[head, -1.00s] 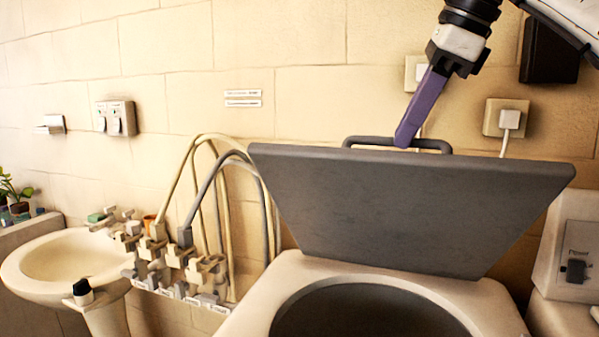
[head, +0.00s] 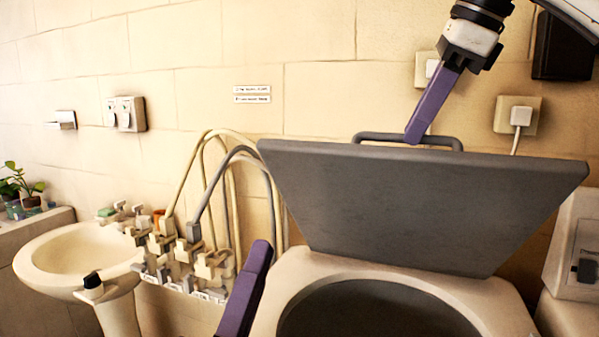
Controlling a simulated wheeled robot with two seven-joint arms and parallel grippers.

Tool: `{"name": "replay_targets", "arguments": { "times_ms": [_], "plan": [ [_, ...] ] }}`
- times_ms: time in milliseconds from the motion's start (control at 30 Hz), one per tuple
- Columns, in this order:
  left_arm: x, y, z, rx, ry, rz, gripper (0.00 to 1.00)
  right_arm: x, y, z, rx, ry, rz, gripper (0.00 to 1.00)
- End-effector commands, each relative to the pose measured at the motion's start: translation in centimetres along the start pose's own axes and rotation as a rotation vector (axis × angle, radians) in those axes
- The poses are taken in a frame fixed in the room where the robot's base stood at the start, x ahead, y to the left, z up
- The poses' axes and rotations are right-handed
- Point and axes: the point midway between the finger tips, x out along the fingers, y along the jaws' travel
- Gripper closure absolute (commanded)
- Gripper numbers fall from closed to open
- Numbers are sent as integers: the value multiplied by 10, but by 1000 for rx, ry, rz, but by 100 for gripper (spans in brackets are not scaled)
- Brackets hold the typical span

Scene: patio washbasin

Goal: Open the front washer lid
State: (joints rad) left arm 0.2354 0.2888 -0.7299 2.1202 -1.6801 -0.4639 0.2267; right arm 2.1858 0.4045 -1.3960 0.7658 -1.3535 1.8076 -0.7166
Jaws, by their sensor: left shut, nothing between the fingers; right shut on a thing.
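The front washer's grey lid (head: 425,205) stands raised, tilted up behind the round dark opening (head: 375,312) of the pale washer body (head: 277,292). A grey bar handle (head: 375,137) shows at the lid's top edge. My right gripper (head: 415,135), with purple fingers, reaches down from the upper right and is shut on the handle. The lid's top edge hides part of the handle. My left gripper (head: 258,255), also purple, is shut and empty at the washer's left front, with its lower part cut off by the frame.
Taps with hoses (head: 180,255) stand left of the washer, close to my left gripper. A white washbasin (head: 80,255) is further left. Wall sockets (head: 517,115) and a dark box (head: 565,47) are behind my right arm. Another unit (head: 575,260) adjoins at right.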

Motion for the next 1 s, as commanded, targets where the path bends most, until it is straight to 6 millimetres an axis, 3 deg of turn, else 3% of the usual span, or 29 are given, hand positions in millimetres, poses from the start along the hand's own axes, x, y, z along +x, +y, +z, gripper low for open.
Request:
{"name": "replay_targets", "arguments": {
  "times_ms": [100, 267, 700, 1000],
  "plan": [
    [1, -8, -16, -14, 2, -21, 100, 2, -1, -2, 2, 4, 1, 100],
    [16, -10, -19, -17, 0, -26, 100, 1, -1, -2, 2, 4, 1, 100],
    [106, -12, -19, -15, 3, -25, 100, 1, -1, -2, 3, 4, 0, 100],
    [137, -12, -19, -17, 3, -22, 100, 1, -1, -2, 3, 4, 0, 100]
  ]
}}
